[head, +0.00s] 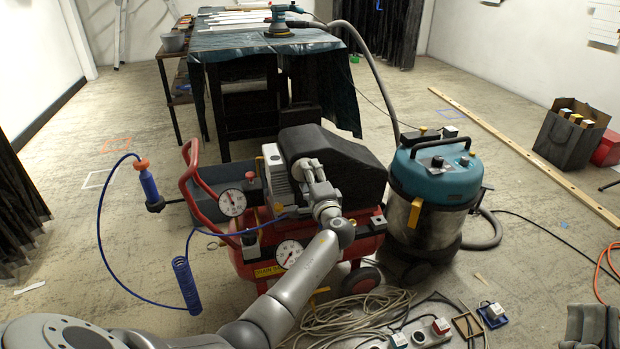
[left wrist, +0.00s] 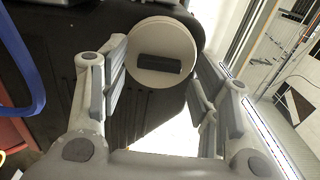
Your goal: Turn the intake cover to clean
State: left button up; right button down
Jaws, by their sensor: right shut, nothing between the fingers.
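The intake cover (left wrist: 162,58) is a round beige disc with a dark bar across its face. It shows between the fingertips in the left wrist view. In the head view it is a pale round part (head: 304,166) on the near side of the compressor's black housing, partly hidden by my gripper. My left gripper (head: 318,186) is at the cover, its fingers spread either side of the disc in the left wrist view (left wrist: 163,75). I cannot tell whether they touch it. My right gripper (head: 590,326) is shut and empty at the bottom right corner, partly cut off.
The red compressor (head: 258,262) has two gauges and a blue coiled hose (head: 186,285). A blue-topped vacuum (head: 434,180) stands close on its right. Cables (head: 350,318) and power sockets lie on the floor in front. A covered worktable (head: 235,70) stands behind.

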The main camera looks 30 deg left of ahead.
pick_arm(q)
jog(key=shift+s, duration=0.1)
jog(key=v, duration=1.2)
